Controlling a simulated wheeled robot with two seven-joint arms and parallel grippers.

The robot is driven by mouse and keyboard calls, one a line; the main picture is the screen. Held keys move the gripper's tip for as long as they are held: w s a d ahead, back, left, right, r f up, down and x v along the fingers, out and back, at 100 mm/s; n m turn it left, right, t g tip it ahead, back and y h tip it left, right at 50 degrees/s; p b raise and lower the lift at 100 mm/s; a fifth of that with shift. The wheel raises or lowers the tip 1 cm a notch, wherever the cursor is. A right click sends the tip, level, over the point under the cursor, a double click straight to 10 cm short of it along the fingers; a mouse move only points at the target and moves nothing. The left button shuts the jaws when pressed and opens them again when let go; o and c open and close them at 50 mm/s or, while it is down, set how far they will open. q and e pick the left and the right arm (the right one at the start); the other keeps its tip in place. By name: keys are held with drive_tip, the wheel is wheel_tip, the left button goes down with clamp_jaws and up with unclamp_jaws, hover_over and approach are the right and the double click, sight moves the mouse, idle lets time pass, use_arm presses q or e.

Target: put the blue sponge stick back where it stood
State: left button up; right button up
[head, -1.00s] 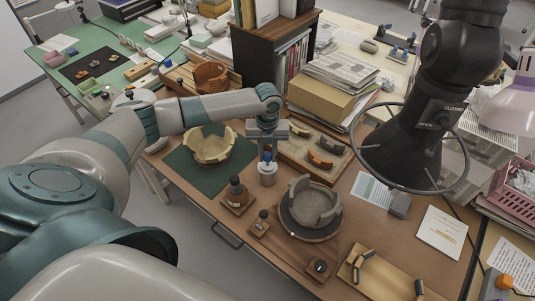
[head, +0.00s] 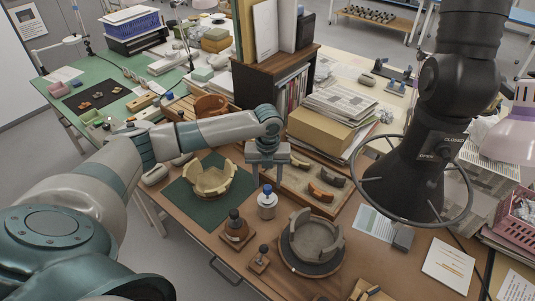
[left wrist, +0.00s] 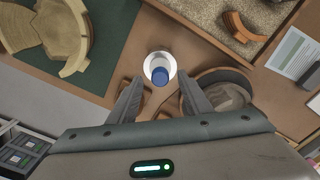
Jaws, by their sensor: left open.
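The blue sponge stick (head: 267,189) stands with its blue end up in a small whitish jar (head: 266,208) on the brown table. In the left wrist view the blue end (left wrist: 160,75) shows over the jar's round rim (left wrist: 159,60). My left gripper (head: 267,177) is above the stick, fingers pointing down. The stick's lower part is hidden inside the jar. My right gripper is not in view.
A pale broken bowl (head: 211,178) sits on a green mat (head: 196,210) left of the jar. A sherd tray (head: 325,204) lies behind. A black hood (head: 415,170) hangs at right.

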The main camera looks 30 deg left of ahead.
use_arm(q)
wheel_tip(320, 180, up, 14)
drive_tip(key=b, duration=0.3)
drive_tip(key=shift+f, duration=0.2)
drive_tip(key=shift+s+f, duration=0.1)
idle(0.7)
